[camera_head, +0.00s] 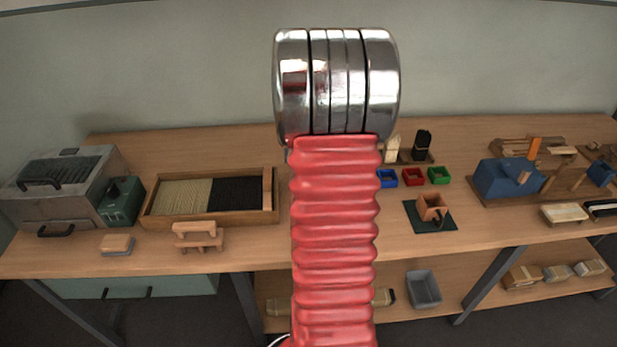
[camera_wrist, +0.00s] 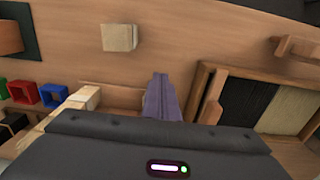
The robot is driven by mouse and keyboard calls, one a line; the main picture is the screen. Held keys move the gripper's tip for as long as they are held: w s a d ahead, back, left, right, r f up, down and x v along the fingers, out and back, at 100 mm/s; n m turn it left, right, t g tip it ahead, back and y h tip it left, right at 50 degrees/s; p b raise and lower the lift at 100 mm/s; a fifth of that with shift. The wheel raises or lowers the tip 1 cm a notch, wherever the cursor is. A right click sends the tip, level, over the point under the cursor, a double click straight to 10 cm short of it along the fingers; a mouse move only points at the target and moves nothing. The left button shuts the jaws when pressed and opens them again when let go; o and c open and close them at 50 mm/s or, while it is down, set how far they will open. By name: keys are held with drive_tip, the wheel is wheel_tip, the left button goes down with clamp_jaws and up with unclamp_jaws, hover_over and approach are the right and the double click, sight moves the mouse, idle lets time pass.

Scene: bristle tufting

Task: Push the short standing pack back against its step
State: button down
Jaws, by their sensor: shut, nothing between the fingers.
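My gripper (camera_wrist: 162,80) shows in the wrist view as grey-purple fingers, shut and empty, pointing down over the table near a brown wooden board (camera_wrist: 122,97). A small pale block (camera_wrist: 118,37) stands alone on the table, apart from the fingers, to their upper left. Pale packs (camera_wrist: 86,97) stand at the left part of the board, partly hidden by my gripper housing. In the head view, pale packs (camera_head: 391,151) and a black pack (camera_head: 422,146) stand on the board at the back. I cannot tell which is the short pack; its step is not clear. My arm hides the board's left part.
The tray (camera_head: 160,220) of pale and black bristle lies left of my arm; it shows right of the fingers in the wrist view (camera_wrist: 206,80). Blue (camera_head: 387,178), red (camera_head: 413,177) and green (camera_head: 439,175) bins sit in front of the packs. Open table surrounds the pale block.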

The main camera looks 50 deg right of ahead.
wheel_tip(320, 180, down, 5)
drive_tip(key=shift+d+f, duration=0.1)
drive_tip(key=shift+f, duration=0.25)
drive_tip(key=shift+w+d+r, duration=0.1)
drive_tip(key=shift+w+d, duration=1.2)
drive_tip(key=shift+d, duration=0.15)
drive_tip(key=shift+d, duration=0.1)
